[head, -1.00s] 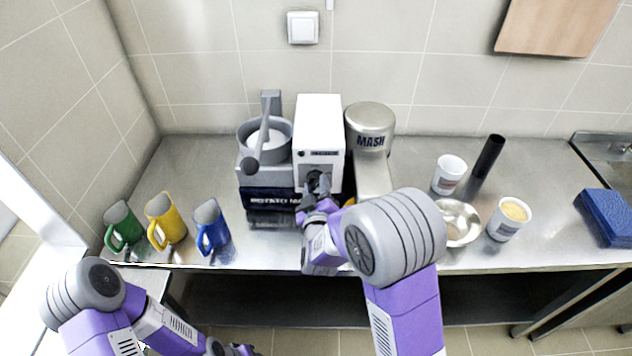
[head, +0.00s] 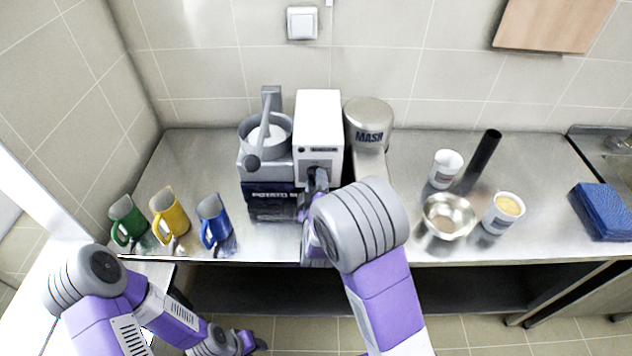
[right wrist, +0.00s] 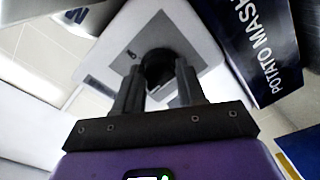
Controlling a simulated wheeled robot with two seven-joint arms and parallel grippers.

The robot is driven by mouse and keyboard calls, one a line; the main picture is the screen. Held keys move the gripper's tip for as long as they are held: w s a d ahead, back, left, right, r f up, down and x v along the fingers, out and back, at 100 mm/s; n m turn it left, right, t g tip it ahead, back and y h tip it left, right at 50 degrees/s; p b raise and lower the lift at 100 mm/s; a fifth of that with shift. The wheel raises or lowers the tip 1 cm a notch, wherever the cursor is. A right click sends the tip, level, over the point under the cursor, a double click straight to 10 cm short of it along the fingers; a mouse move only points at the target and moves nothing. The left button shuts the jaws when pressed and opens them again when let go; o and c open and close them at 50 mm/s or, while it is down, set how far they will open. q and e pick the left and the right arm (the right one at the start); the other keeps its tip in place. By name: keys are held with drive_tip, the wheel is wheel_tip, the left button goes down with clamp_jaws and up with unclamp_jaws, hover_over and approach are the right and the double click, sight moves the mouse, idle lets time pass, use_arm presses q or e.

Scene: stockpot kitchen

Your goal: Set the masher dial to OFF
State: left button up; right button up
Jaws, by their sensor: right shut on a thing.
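The potato masher is a white box (head: 320,115) with a grey pot-shaped hopper (head: 265,135) on its left and a dark blue base labelled "POTATO MASHER" (right wrist: 262,45). Its black dial (right wrist: 160,68) is on a grey panel on the front of the white box. My right gripper (head: 319,180) is at the front of the box; in the right wrist view its fingers (right wrist: 158,80) are closed around the dial. The dial's pointer and marks cannot be read. My left gripper (head: 250,342) is low at the left, in front of the counter; its fingers are too small to judge.
Green (head: 128,220), yellow (head: 170,215) and blue (head: 213,220) mugs stand at the left. A "MASH" canister (head: 369,120) stands right of the box. Further right are a metal bowl (head: 447,217), two white cups, a black cylinder (head: 482,160) and a blue block (head: 603,211).

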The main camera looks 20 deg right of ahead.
drive_tip(key=o, duration=1)
drive_tip(key=shift+o, duration=0.2)
drive_tip(key=v, duration=0.7)
drive_tip(key=shift+s, duration=0.35)
